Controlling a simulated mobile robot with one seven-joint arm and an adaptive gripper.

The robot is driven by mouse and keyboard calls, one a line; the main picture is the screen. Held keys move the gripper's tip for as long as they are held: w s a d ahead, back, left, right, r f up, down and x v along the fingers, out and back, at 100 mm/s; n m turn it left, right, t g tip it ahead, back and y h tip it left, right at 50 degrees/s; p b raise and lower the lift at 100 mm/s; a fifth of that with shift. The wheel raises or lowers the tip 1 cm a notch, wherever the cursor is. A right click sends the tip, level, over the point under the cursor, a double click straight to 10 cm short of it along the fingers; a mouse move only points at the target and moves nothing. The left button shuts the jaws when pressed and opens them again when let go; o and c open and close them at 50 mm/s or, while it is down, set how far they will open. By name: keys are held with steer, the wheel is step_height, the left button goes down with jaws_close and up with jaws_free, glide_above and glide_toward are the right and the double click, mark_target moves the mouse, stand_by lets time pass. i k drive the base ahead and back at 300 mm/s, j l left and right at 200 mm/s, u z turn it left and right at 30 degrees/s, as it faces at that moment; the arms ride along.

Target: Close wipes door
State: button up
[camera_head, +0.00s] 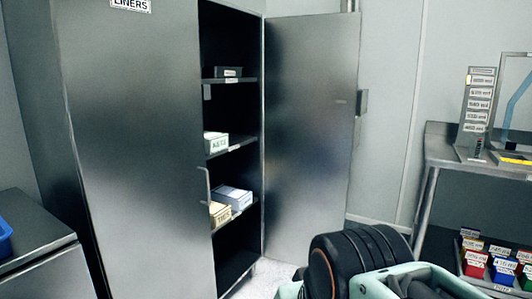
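A tall grey metal cabinet stands in the middle of the view. Its right door (309,130) is swung wide open, with its inner face toward me and a small handle (361,103) at its right edge. No wipes label shows on it; its outer face is hidden. The left door (136,150) carries a sign ending in "LINERS" and covers the left part of the cabinet. My arm (350,262), black and mint green, shows at the bottom right, in front of and below the open door. My gripper's fingers are not in view.
Boxes sit on the cabinet shelves (236,145), behind the door plane. A metal bench (440,162) with labelled bins (474,262) below stands at the right. A low grey cabinet (35,240) is at the left. Pale floor (268,278) shows before the opening.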

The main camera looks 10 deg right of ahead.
mark_target(311, 62)
steer(key=i+l, duration=0.15)
steer(key=l, duration=0.25)
steer(key=i+l, duration=0.15)
steer(key=l, duration=0.25)
steer(key=i+l, duration=0.1)
steer(key=l, duration=0.25)
steer(key=i+l, duration=0.15)
steer(key=l, duration=0.25)
steer(key=i+l, duration=0.15)
steer(key=l, duration=0.25)
steer(key=i+l, duration=0.15)
steer(key=l, duration=0.25)
steer(key=k+z, duration=0.05)
